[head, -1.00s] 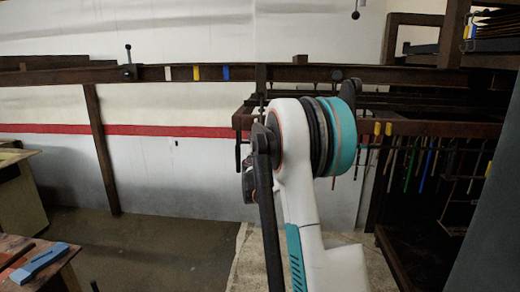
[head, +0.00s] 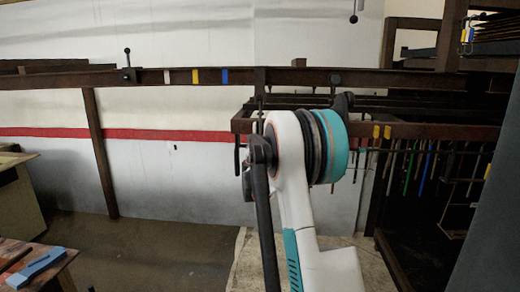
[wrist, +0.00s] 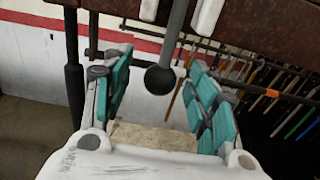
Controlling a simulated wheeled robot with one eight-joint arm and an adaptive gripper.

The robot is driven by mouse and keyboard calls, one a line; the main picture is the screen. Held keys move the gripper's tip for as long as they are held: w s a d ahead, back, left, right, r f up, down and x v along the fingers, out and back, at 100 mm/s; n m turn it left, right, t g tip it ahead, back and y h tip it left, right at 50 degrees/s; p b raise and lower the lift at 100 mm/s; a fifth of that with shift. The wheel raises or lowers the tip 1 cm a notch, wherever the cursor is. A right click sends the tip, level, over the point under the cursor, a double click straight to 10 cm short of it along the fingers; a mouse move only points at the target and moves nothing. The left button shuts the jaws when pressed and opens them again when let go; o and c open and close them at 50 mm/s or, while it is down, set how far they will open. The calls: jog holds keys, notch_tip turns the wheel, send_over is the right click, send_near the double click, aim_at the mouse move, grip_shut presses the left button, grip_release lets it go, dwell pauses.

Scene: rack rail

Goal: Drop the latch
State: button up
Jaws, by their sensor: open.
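A dark latch-like lever with a ball knob (head: 127,58) stands upright on a block on the brown rail (head: 300,77), at the left of the head view. In the wrist view a dark rod ending in a round ball (wrist: 160,79) hangs down from a brown beam. My gripper (wrist: 162,98) is open, with teal pads on either side of this ball and a clear gap to each. I cannot tell whether the ball touches anything. In the head view my arm hides the gripper and whatever is between its fingers.
White, yellow (head: 195,76) and blue marks sit on the rail right of the lever. A rack with hanging tools (head: 420,165) stands at the right. A workbench with a blue object (head: 36,265) is at lower left. The floor between is clear.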

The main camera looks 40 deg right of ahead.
jog(key=b+v, duration=0.1)
jog(key=v, duration=0.6)
dwell(0.4)
